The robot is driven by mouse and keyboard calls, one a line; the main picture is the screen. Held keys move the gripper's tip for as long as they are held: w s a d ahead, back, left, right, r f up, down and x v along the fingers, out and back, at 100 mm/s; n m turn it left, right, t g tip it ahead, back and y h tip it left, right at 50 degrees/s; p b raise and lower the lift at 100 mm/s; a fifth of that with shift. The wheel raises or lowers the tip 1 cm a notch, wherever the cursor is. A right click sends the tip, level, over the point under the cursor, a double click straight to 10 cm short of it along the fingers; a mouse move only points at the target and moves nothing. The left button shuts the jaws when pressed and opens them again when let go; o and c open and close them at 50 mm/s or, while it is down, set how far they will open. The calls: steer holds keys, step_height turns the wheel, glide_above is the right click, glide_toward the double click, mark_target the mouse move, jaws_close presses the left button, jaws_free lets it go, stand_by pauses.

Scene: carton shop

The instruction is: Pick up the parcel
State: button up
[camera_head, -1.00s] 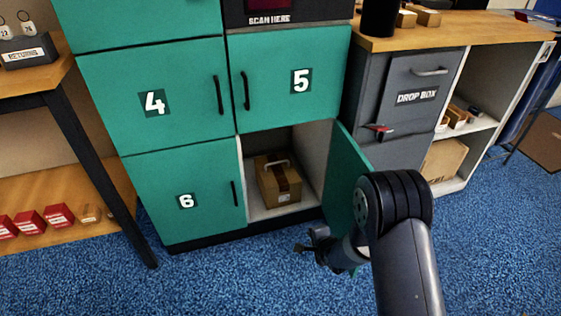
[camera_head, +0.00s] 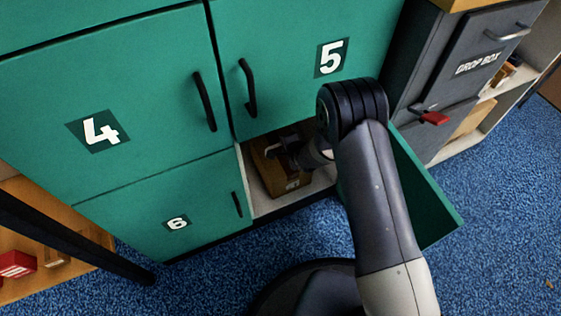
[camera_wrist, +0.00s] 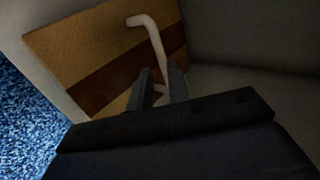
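The parcel (camera_head: 270,171) is a brown carton with a darker band and a pale handle on top. It sits on the floor of the open lower locker compartment, partly hidden by my arm. In the wrist view the parcel (camera_wrist: 75,50) shows its banded top and its raised handle (camera_wrist: 152,32). My gripper (camera_head: 279,149) is inside the compartment at the parcel's top. In the wrist view my gripper (camera_wrist: 163,80) has its two fingers apart, one on each side of the handle. I see no clear grip on it.
The open locker door (camera_head: 425,195) stands to the right of my arm. Closed locker doors 4 (camera_head: 130,80), 5 (camera_head: 295,45) and 6 (camera_head: 165,205) surround the opening. A grey drop box (camera_head: 450,90) is at the right. Blue carpet in front is clear.

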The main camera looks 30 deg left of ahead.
mark_target(280, 157)
steer(key=b+x, duration=0.2)
steer(key=x, duration=0.3)
steer(key=shift+w+b, duration=0.15)
steer(key=shift+b, duration=0.15)
steer(key=shift+a, duration=0.1)
jaws_close()
stand_by(0.9)
steer(key=shift+w+r, duration=0.1)
